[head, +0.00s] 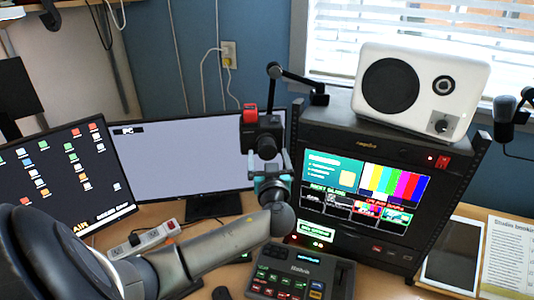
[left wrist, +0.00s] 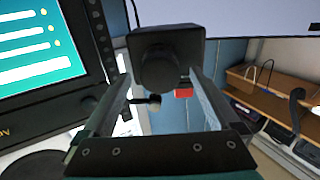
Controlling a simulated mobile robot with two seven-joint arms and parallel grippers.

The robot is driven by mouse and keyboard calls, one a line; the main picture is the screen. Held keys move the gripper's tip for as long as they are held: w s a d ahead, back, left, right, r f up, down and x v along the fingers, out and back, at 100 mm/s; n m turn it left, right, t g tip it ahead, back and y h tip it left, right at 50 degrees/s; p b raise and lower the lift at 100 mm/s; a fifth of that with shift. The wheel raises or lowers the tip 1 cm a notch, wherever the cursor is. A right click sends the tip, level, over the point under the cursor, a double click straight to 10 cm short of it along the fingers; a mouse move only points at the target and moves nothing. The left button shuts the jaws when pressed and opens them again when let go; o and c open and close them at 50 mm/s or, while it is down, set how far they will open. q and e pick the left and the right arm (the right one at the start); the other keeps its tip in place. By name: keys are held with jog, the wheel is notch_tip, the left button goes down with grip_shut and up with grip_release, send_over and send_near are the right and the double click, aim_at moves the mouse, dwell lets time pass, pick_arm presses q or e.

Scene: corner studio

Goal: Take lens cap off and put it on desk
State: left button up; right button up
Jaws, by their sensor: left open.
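A small black camera (head: 262,134) sits at the end of a black arm mounted on the equipment rack. It also fills the top middle of the left wrist view (left wrist: 186,42). Its round black front, with the lens cap (left wrist: 163,69), faces my left gripper; in the head view the cap (head: 267,146) is small and dark. My left gripper (head: 265,162) is open just in front of the camera. In the left wrist view its fingers (left wrist: 160,82) stand on either side of the cap, with gaps showing. My right gripper is out of view. The desk (head: 228,272) lies below.
Two monitors (head: 62,165) stand at the left and middle. The rack (head: 375,150) with a lit screen carries a white speaker (head: 422,88). A control panel (head: 298,277), power strip (head: 143,241) and tablet (head: 453,255) occupy the desk. A small bare patch shows left of the panel.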

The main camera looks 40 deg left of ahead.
pick_arm(q)
jog(key=shift+b, duration=0.35)
dwell(0.3)
grip_shut()
dwell(0.6)
jog(key=v, duration=0.6)
jog(key=shift+p, duration=0.35)
dwell(0.9)
